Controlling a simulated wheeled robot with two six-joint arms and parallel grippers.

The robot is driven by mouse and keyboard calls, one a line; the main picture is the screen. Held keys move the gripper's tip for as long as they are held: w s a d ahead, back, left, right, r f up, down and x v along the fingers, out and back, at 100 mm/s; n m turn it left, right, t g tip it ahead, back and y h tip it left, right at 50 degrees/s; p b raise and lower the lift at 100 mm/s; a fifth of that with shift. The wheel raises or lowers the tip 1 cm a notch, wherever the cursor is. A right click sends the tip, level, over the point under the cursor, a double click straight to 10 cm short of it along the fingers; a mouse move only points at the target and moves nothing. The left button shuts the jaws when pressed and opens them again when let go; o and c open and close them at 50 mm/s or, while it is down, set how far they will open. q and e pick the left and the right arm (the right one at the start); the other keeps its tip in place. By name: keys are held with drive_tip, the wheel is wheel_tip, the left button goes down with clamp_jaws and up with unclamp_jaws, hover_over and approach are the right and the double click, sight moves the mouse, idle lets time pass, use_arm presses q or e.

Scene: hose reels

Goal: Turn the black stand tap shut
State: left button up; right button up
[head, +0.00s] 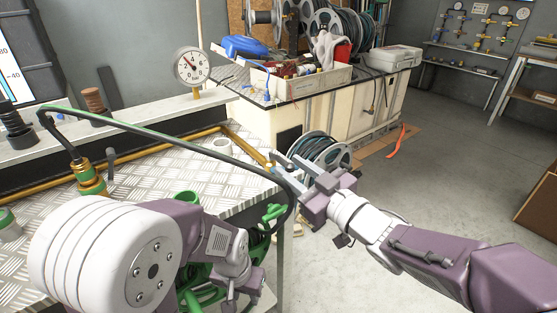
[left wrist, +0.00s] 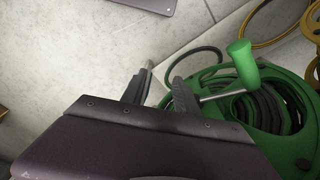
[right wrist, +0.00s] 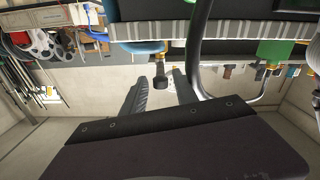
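In the right wrist view, a small black knob-like part (right wrist: 160,82) with a brass piece above it shows just beyond my fingers; it may be the black stand tap, but I cannot tell for sure. My right gripper (right wrist: 160,82) has its fingers apart with nothing held. In the head view the right gripper (head: 297,170) is near the bench's right corner, and the tap there is not clear. A brass fitting (head: 90,180) with a black hose stands on the bench at left. My left gripper (left wrist: 160,72) is open and empty, low beside a green hose reel (left wrist: 270,105).
A black and green hose (head: 180,137) arches across the tread-plate bench (head: 150,185) to its right edge. A pressure gauge (head: 192,66) stands behind. A reel (head: 320,150) is on the floor before a cluttered workbench (head: 340,100).

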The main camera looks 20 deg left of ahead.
sight(280, 160)
drive_tip(key=x, duration=0.5)
drive_tip(key=shift+w+a+b, duration=0.15)
drive_tip(key=shift+a+b, duration=0.05)
drive_tip(key=shift+b, duration=0.15)
clamp_jaws()
idle(1.0)
